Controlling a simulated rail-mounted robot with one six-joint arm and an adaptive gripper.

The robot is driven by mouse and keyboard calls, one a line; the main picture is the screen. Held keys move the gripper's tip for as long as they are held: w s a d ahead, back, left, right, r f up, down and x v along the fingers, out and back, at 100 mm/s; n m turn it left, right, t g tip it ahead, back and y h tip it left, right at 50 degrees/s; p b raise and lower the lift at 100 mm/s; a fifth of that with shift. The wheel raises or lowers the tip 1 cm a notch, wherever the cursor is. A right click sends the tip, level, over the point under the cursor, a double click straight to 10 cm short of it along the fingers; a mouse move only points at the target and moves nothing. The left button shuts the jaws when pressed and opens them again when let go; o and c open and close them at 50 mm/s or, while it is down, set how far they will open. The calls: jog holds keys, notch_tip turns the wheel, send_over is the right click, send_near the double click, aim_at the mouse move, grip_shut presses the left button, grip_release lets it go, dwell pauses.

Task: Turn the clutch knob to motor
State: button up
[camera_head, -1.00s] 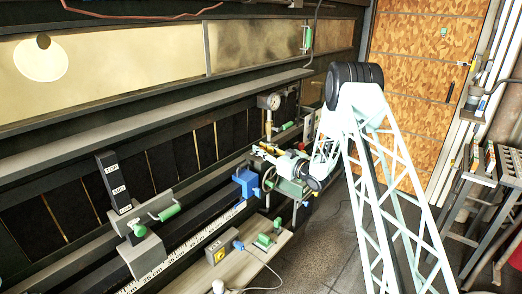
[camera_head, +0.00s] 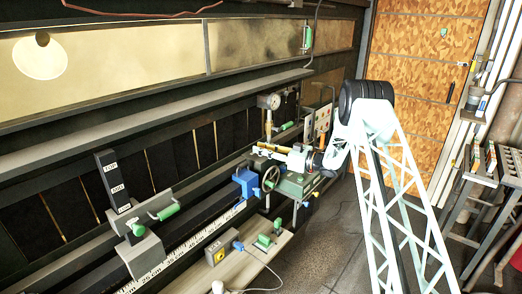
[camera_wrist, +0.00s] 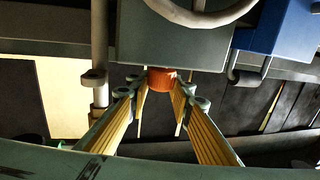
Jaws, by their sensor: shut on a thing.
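An orange-brown knob (camera_wrist: 162,78) sits at the lower edge of a grey-green box (camera_wrist: 172,45) in the wrist view. My gripper (camera_wrist: 161,90) has its two yellow-lined fingers on either side of the knob, shut on it. In the head view my gripper (camera_head: 268,149) points left, above the green machine with a handwheel (camera_head: 270,178). The knob cannot be made out there. No motor marking or pointer is readable, so I cannot tell the knob's setting.
A blue block (camera_head: 245,182) sits on the rail left of the handwheel; a blue housing (camera_wrist: 275,25) shows in the wrist view. A pressure gauge (camera_head: 268,102) stands behind my gripper. A grey bench (camera_head: 488,170) is at right, with open floor before it.

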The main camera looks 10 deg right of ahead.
jog(key=shift+r, duration=0.15)
jog(key=o, duration=0.9)
jog(key=shift+d, duration=0.1)
jog(key=shift+v, duration=5.85)
jog(key=shift+d, duration=0.15)
jog(key=shift+w, duration=0.15)
